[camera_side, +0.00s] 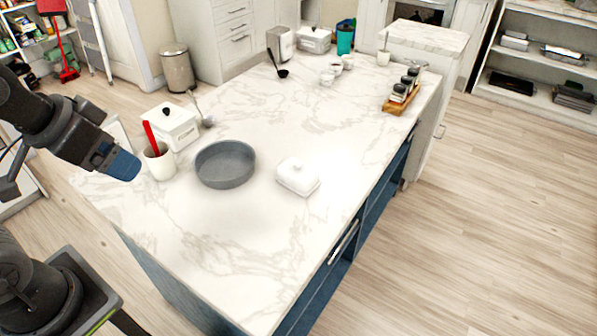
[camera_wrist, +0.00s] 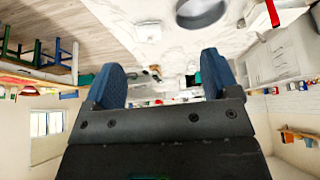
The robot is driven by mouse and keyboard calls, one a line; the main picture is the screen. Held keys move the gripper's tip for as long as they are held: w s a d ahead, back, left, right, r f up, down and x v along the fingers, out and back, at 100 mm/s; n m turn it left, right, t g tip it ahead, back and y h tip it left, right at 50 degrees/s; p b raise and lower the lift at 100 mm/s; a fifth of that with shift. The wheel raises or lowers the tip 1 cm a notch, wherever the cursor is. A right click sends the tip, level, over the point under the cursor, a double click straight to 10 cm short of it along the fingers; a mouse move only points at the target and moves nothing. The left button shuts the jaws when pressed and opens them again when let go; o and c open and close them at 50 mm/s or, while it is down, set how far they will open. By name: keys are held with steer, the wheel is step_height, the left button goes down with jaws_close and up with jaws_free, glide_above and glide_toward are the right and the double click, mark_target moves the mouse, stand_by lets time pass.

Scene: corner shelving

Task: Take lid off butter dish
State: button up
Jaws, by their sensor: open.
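The white butter dish (camera_side: 298,182) sits on the marble countertop, right of the grey round pan. Its white lid (camera_side: 297,171) with a small knob on top is on the dish. In the wrist view, a small white shape that looks like the butter dish (camera_wrist: 148,31) shows beyond the fingers. My gripper (camera_side: 124,168) is at the left edge of the counter, well apart from the dish and near the white cup. In the wrist view my gripper (camera_wrist: 160,78) has its two blue fingers spread wide, with nothing between them.
The grey pan (camera_side: 225,165) lies between my gripper and the dish. A white cup (camera_side: 160,164) with a red-handled utensil and a white canister (camera_side: 171,127) stand beside my gripper. A wooden rack of jars (camera_side: 402,96) is at the far right. The front counter is clear.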

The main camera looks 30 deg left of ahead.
steer(key=o, duration=0.3)
steer(key=shift+r, duration=0.1)
steer(key=w+d+r+m+g, duration=0.15)
steer(key=w+r+m, duration=0.3)
steer(key=w, duration=0.65)
steer(key=m+g, duration=0.4)
steer(key=m, duration=1.1)
glide_above(298, 167)
step_height(298, 167, down, 19)
steer(key=shift+n, duration=0.25)
steer(key=f, duration=0.8)
steer(key=shift+w+d, duration=0.1)
steer(key=shift+w, duration=0.25)
steer(key=shift+w+a+f, duration=0.1)
steer(key=shift+a+f, duration=0.1)
steer(key=shift+f, duration=1.3)
steer(key=shift+a+f, duration=0.2)
steer(key=shift+f, duration=1.3)
